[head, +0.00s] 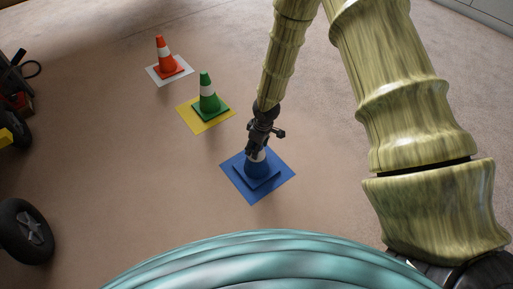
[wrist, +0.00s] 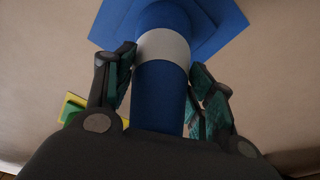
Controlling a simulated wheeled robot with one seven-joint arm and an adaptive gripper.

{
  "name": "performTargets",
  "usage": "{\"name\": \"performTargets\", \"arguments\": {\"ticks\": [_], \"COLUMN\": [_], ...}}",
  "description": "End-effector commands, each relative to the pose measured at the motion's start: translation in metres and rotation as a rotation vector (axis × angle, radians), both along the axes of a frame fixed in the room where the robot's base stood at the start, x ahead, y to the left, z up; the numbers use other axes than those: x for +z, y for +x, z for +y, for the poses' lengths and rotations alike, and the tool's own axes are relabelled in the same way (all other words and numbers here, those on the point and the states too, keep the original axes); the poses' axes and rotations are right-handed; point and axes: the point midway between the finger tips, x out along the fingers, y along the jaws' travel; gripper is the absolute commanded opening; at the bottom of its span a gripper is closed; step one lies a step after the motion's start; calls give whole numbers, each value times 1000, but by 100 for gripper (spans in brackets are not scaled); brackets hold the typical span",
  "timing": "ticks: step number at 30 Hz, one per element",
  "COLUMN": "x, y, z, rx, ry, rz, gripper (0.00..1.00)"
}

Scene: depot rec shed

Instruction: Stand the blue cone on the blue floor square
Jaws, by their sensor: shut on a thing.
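The blue cone (head: 257,170) with a white band stands upright over the blue floor square (head: 284,187) in the head view. Its base appears within the square's edges, but I cannot tell for sure whether it touches the floor. My gripper (head: 254,148) is at the cone's top and is shut on it. In the wrist view the cone (wrist: 158,95) runs between the two fingers of my gripper (wrist: 160,75), near the white band. The cone's tip is hidden by my gripper.
A green cone (head: 208,98) stands on a yellow square (head: 189,119). An orange cone (head: 163,58) stands on a white square (head: 155,77) farther back. A black wheel (head: 27,231) and other equipment sit at the left edge. The floor between is clear.

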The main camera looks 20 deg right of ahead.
Motion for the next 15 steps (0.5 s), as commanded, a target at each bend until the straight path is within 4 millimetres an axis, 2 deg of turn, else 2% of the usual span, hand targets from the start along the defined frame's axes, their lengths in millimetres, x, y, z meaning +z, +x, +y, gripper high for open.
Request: {"name": "performTargets", "arguments": {"ticks": [6, 7, 10, 15], "x": [-1, -1, -1, -1], "y": [0, 0, 0, 0], "z": [0, 0, 0, 0], "rx": [0, -1, -1, -1], "ry": [0, -1, -1, -1], "rz": [0, 1, 1, 1], "gripper": [0, 58, 76, 77]}}
